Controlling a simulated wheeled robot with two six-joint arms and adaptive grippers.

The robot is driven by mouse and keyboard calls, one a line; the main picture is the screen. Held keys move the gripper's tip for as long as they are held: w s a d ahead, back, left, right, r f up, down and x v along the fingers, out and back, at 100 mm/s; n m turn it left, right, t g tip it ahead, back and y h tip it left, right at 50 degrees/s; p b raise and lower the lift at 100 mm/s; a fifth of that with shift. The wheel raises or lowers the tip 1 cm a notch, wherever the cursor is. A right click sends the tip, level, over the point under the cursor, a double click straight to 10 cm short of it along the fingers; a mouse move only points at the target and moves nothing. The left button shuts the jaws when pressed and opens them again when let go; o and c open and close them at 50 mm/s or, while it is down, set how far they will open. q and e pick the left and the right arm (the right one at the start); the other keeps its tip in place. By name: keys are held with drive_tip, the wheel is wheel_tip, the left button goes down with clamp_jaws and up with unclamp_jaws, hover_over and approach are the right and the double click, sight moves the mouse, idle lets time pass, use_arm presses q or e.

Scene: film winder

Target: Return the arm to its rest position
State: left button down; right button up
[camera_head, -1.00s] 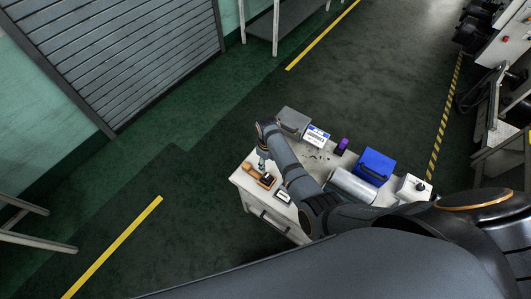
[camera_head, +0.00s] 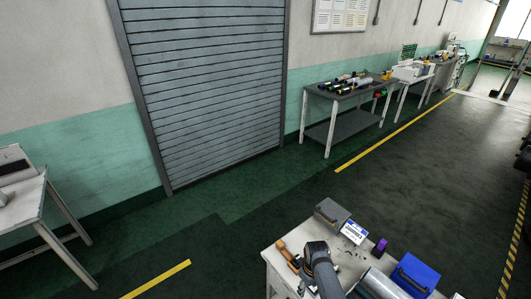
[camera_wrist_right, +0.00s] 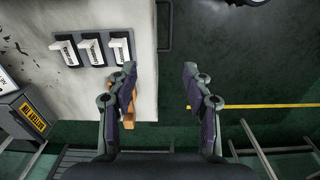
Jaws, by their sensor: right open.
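In the right wrist view my right gripper (camera_wrist_right: 160,85) is open, with nothing between its fingers. It hangs past the edge of a white-topped bench (camera_wrist_right: 115,18), with dark green floor behind it. An orange-brown block (camera_wrist_right: 146,106) shows partly behind the left finger. Orange-brown pieces (camera_head: 284,250) lie at the bench's left end, beside the arm. My left gripper is not in view.
The bench carries a grey box (camera_head: 331,213), a blue-and-white box (camera_head: 354,232), a purple item (camera_head: 380,247) and a blue case (camera_head: 415,275). Three white labelled pieces (camera_wrist_right: 92,51) sit in dark frames. A grey shutter (camera_head: 205,90) and open floor lie beyond.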

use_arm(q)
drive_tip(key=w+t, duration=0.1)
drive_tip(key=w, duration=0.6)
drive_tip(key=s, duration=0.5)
use_arm(e)
drive_tip(key=s+d+f+m, duration=0.2)
drive_tip(key=s+d+f, duration=0.2)
drive_tip(key=s+f, duration=0.65)
drive_tip(key=s+d+f+m, duration=0.3)
drive_tip(key=s+d+f, duration=0.1)
drive_tip(key=s+f, duration=0.7)
drive_tip(key=s+d+f+m, duration=0.1)
drive_tip(key=s+d, duration=0.1)
drive_tip(key=s, duration=0.6)
drive_tip(key=s+d+f+m, duration=0.1)
drive_tip(key=s+d+f, duration=0.15)
drive_tip(key=s, duration=0.65)
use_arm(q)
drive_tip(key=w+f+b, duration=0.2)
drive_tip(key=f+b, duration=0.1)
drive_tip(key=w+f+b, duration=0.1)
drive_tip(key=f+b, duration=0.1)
use_arm(e)
drive_tip(key=shift+t+h, duration=0.4)
drive_tip(key=shift+t, duration=0.1)
drive_tip(key=f, duration=0.4)
drive_tip(key=shift+w+d+f, duration=0.1)
drive_tip(key=shift+w+f, duration=0.05)
drive_tip(key=shift+w, duration=0.2)
